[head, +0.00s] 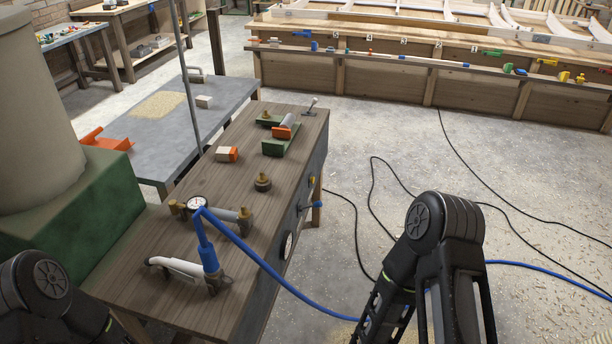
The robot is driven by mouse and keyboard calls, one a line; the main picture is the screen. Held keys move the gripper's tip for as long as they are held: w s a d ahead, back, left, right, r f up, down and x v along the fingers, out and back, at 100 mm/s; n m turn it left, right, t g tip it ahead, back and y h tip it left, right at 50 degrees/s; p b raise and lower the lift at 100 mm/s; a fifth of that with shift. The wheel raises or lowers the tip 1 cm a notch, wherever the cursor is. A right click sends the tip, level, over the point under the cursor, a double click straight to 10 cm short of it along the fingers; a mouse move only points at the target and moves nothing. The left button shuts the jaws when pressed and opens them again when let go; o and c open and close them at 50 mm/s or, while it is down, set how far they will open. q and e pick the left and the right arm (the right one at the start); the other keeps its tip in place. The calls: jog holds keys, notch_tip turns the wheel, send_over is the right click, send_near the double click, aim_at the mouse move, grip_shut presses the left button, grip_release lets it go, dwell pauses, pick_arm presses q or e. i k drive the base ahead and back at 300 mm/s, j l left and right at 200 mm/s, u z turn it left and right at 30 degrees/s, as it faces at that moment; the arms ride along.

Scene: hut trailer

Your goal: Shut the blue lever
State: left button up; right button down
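My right arm stands at the lower right, apart from the lever. Only black arm links of it show for certain, and its fingertips are not visible. My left arm shows only as a black joint at the bottom left corner, and its gripper is out of view.
A blue hose (262,262) runs from a fitting on the bench down to the floor. Black cables (374,200) lie on the floor. Open floor lies right of the bench.

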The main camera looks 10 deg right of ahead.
aim_at(316, 205)
jog(key=i+l+u, duration=0.1)
jog(key=u, duration=0.3)
jog(key=l+u, duration=0.35)
jog(key=i+l+u, duration=0.1)
jog(key=u, duration=0.3)
jog(key=l+u, duration=0.4)
jog(key=l, duration=1.45)
